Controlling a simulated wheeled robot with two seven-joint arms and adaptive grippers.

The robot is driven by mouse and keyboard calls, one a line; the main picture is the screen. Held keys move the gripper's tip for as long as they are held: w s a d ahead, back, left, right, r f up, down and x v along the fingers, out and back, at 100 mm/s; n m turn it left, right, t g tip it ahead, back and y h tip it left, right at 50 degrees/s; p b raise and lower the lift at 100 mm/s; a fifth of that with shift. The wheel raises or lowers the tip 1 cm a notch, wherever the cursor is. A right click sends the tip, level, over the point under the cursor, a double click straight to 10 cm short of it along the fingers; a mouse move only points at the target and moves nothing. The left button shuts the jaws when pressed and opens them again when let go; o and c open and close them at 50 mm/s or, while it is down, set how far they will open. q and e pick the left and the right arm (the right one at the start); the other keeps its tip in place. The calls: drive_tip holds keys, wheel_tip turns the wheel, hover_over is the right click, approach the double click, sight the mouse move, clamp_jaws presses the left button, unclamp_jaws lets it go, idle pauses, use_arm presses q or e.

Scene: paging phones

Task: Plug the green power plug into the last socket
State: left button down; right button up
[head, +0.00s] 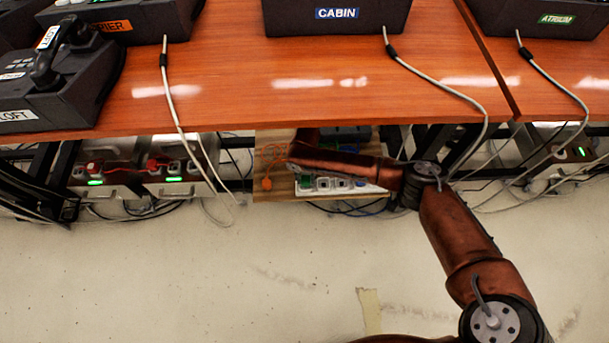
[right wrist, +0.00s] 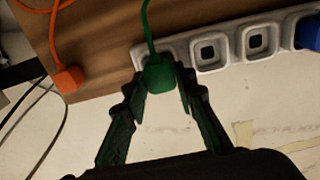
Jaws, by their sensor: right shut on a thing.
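The green plug (right wrist: 159,77) is between the fingers of my right gripper (right wrist: 160,80), which is shut on it. Its green cord runs upward. The plug overlaps the left end of the white power strip (right wrist: 232,46) in the right wrist view and covers the end socket. I cannot tell whether it is seated or just in front. Two empty sockets are visible to its right. In the head view the strip (head: 372,188) lies under the desk, partly hidden by my right arm. My left gripper is not in view.
An orange plug (right wrist: 69,79) hangs at the left edge of the brown board (right wrist: 102,62). A blue plug (right wrist: 308,34) is at the strip's right. The desk (head: 270,75) with the CABIN phone (head: 338,18) overhangs this spot. Loose cables hang nearby; the floor in front is clear.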

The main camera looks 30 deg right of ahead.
sight(306, 179)
drive_tip(key=shift+f, duration=0.5)
idle(0.6)
drive_tip(key=o, duration=1.2)
drive_tip(key=shift+o, duration=0.2)
wheel_tip(306, 179, up, 12)
drive_tip(key=shift+f, duration=0.1)
